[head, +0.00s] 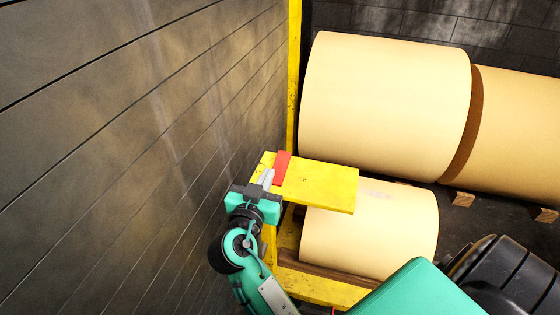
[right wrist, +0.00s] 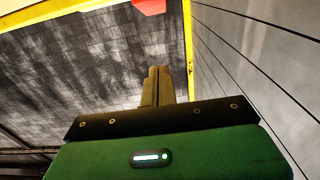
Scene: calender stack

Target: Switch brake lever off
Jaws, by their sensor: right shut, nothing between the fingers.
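A red brake lever (head: 282,168) stands on the yellow metal plate (head: 325,186) in the middle of the head view. Part of a red piece, likely the same lever, shows at the top edge of the right wrist view (right wrist: 150,5). My right gripper (head: 268,174) is shut and empty, at the left end of the plate, with its fingertips close beside the red lever. I cannot tell whether they touch. In the right wrist view its fingers (right wrist: 159,72) are together with nothing between them. My left gripper is not in view.
A dark panelled wall (head: 120,130) runs close along the left of my right gripper. A yellow post (head: 294,75) rises behind the plate. Large cream rolls (head: 385,105) lie behind, and a smaller roll (head: 370,232) lies below the plate. Wooden blocks (head: 462,199) sit on the floor.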

